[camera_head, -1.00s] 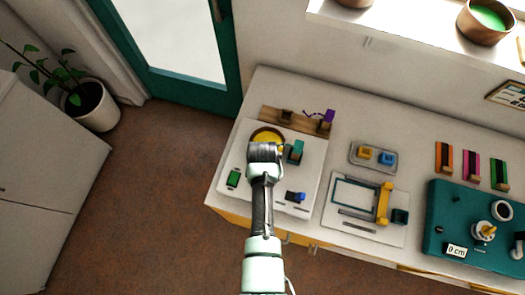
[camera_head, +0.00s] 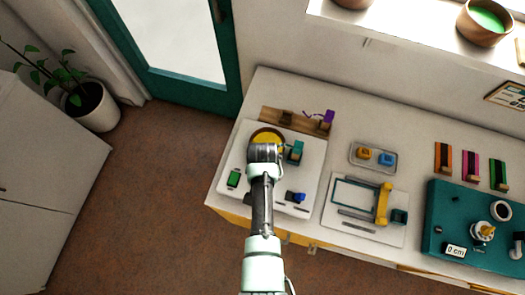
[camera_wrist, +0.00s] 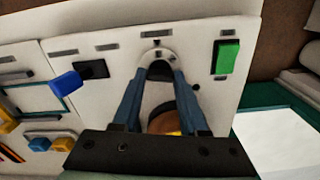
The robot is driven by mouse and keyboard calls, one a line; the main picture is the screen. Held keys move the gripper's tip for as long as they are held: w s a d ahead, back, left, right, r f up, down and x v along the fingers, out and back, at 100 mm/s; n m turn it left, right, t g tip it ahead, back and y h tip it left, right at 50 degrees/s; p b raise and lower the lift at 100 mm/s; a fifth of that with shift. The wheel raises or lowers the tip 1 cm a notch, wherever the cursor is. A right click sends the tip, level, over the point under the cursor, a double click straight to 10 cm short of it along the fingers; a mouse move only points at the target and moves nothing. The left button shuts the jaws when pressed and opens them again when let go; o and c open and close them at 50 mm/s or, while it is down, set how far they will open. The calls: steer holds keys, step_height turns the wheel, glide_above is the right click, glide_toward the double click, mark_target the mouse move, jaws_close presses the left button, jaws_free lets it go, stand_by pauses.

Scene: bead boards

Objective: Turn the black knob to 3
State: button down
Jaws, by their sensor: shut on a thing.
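The black knob (camera_wrist: 159,71) sits on a pale round dial (camera_wrist: 157,55) on the white board (camera_wrist: 119,68) in the wrist view. My gripper (camera_wrist: 161,74) has its two blue-grey fingers on either side of the knob and is shut on it. The dial's markings are too small to read, so I cannot tell the knob's setting. In the head view my gripper (camera_head: 265,152) is over the white board (camera_head: 232,158) and hides the knob.
A green switch (camera_wrist: 226,57) and a blue lever (camera_wrist: 66,83) flank the dial. A brown-and-yellow disc (camera_head: 268,135) and a teal part (camera_head: 296,151) are close to my gripper. A grey tray (camera_head: 372,170) and a teal board (camera_head: 440,230) lie to the right.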

steer(key=shift+c, duration=2.2)
jaws_free()
steer(key=shift+r, duration=0.1)
step_height(320, 180, up, 13)
steer(key=shift+b, duration=0.4)
